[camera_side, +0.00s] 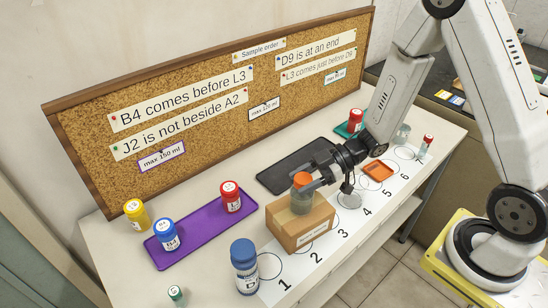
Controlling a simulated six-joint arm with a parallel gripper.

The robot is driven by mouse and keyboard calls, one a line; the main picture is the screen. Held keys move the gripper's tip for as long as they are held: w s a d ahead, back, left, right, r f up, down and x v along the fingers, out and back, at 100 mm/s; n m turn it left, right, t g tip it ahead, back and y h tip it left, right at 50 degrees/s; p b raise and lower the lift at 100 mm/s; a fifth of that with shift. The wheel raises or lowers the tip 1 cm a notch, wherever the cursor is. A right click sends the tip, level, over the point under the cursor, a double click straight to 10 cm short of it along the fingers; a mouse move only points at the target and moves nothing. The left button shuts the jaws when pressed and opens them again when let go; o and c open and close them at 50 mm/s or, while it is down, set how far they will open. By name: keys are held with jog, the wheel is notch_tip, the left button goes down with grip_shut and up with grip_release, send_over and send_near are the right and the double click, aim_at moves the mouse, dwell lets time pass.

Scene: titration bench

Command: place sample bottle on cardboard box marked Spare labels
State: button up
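The cardboard box (308,226) with a white label on its front face stands at the front middle of the bench; the label's print is too small to read. A grey sample bottle (301,203) with an orange cap (302,179) is upright at the box's top. I cannot tell if its base rests fully on it. My gripper (307,178) reaches in from the right, with its fingers beside the bottle's upper part. The fingers partly hide the bottle, and I cannot tell whether they press on it.
A numbered white strip (318,257) runs along the front edge. A blue bottle (244,268) stands left of the box. A purple tray (200,236) holds blue and red bottles. A black mat (283,176) lies behind the box. A corkboard (200,125) stands behind.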

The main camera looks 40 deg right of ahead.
jog(key=o, duration=0.4)
jog(key=shift+o, duration=0.2)
jog(key=shift+r, duration=0.15)
jog(key=v, duration=1.2)
jog(key=shift+w, duration=0.15)
dwell(0.4)
jog(key=w+d+m+t+h, duration=0.35)
jog(key=w+m+h, duration=0.3)
jog(key=h, duration=0.25)
jog(key=s+a+m+g+h, duration=0.3)
jog(key=s+a+m+g, duration=0.2)
jog(key=s, duration=0.5)
jog(key=shift+s+a+m+g, duration=0.2)
jog(key=shift+a+m+g, duration=0.25)
jog(key=shift+m, duration=0.6)
